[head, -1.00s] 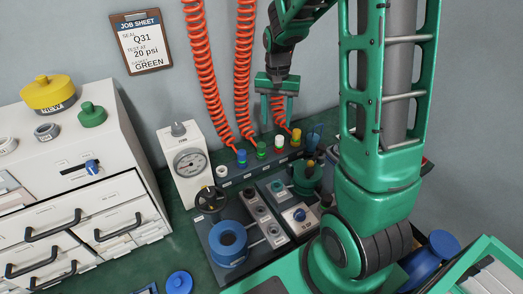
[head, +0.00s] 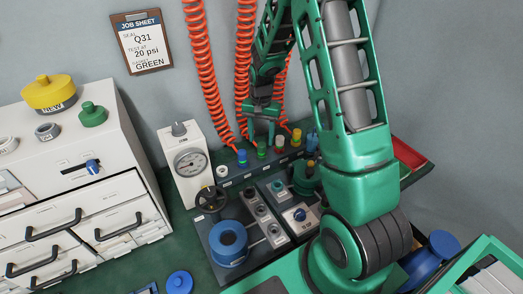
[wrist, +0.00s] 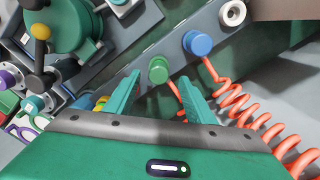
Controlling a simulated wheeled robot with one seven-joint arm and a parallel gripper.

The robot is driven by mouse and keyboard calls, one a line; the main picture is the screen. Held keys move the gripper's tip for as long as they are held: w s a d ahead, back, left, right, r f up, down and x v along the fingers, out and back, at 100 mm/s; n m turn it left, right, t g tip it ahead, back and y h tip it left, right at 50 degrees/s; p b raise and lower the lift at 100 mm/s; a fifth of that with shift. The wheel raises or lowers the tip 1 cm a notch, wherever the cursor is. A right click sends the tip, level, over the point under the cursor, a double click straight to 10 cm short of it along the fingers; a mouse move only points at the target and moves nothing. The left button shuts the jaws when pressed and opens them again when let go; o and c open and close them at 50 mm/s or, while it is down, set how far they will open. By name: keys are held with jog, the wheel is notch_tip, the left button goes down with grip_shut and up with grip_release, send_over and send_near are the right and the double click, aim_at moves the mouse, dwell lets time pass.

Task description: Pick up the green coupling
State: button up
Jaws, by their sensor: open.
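The green coupling (head: 262,150) stands in the row of couplings on the rack at the back of the bench. In the wrist view its round green end (wrist: 158,69) shows between and just beyond my fingertips. My gripper (head: 261,132) points down just above the green coupling, open and empty. In the wrist view its two green fingers (wrist: 159,82) are apart, one to each side of the coupling's line. I cannot tell whether either finger touches it.
A blue coupling (head: 242,157) stands close to the left, with a white one (head: 222,172) beyond. Orange coiled hoses (head: 203,75) hang behind the rack. A gauge unit (head: 189,162) stands to the left.

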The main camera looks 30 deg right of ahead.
aim_at(262, 144)
notch_tip(262, 144, down, 4)
jog(key=shift+d+f, duration=0.1)
jog(key=shift+f, duration=0.1)
jog(key=c, duration=1.2)
jog(key=shift+r, duration=0.1)
